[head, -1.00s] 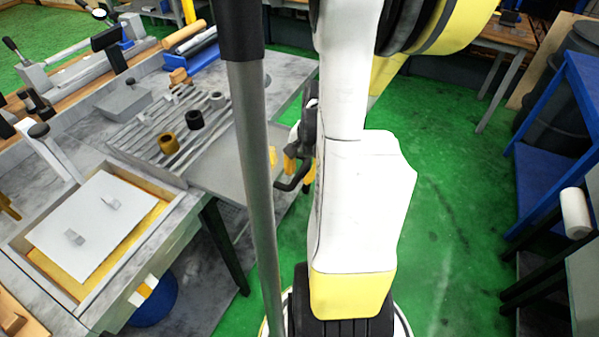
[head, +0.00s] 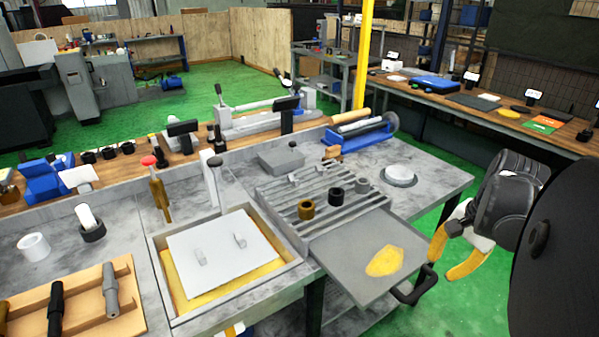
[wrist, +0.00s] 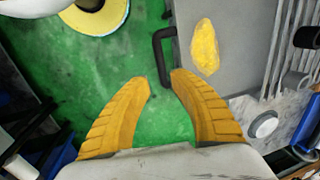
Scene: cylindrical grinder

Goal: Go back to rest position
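My gripper (head: 442,266) is at the right of the head view, beside the black handle (head: 416,288) of a grey flat tray (head: 350,240). In the wrist view the two yellow fingers of my gripper (wrist: 160,78) are apart, with green floor between them. The black handle (wrist: 161,55) shows just past the fingertips; I cannot tell whether it touches them. Nothing is held between the fingers. A yellow patch (head: 385,262) lies on the tray.
Grey slotted rack (head: 300,185) with small rings stands behind the tray on a grey bench. A framed box with a white plate (head: 220,250) is left of it. A long wooden bench (head: 480,110) runs at the back right. Green floor lies beyond the bench.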

